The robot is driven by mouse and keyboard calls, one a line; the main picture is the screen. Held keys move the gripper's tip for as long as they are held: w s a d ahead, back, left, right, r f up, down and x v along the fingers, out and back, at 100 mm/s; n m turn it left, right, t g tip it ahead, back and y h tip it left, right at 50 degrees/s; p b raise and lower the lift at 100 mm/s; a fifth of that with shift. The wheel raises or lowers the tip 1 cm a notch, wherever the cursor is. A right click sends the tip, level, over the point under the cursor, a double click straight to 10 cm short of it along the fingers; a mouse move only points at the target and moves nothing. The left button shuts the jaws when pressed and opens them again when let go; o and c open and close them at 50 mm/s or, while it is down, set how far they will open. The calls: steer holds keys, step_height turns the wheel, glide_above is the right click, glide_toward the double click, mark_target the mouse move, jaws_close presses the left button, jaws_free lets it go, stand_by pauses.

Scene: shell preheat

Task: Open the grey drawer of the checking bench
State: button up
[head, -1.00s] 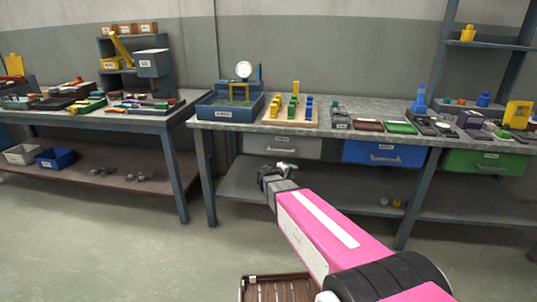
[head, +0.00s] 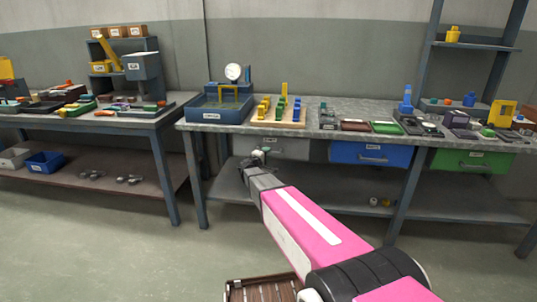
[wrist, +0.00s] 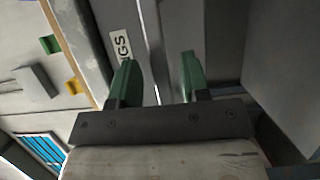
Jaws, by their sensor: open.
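The grey drawer (head: 292,150) hangs under the left part of the checking bench (head: 330,110). Its front looks flush with the blue drawer beside it, so it appears closed. My gripper (head: 258,157) is at the drawer's front, on its left half, and hides part of it and its handle in the head view. In the wrist view, my gripper (wrist: 157,78) is open, with two green fingers apart. A pale bar, the drawer handle (wrist: 149,45), runs between the fingers. The drawer's white label (wrist: 121,48) shows beside the left finger. Contact with the handle cannot be told.
A blue drawer (head: 371,153) and a green drawer (head: 465,161) are to the right. The bench's lower shelf (head: 330,190) is below. A blue tray with a gauge (head: 224,108) and a pegged board (head: 280,115) stand on top. Another bench (head: 90,120) is at left.

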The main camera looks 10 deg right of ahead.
steer(key=shift+x, duration=1)
jaws_close()
steer(key=shift+s, duration=0.15)
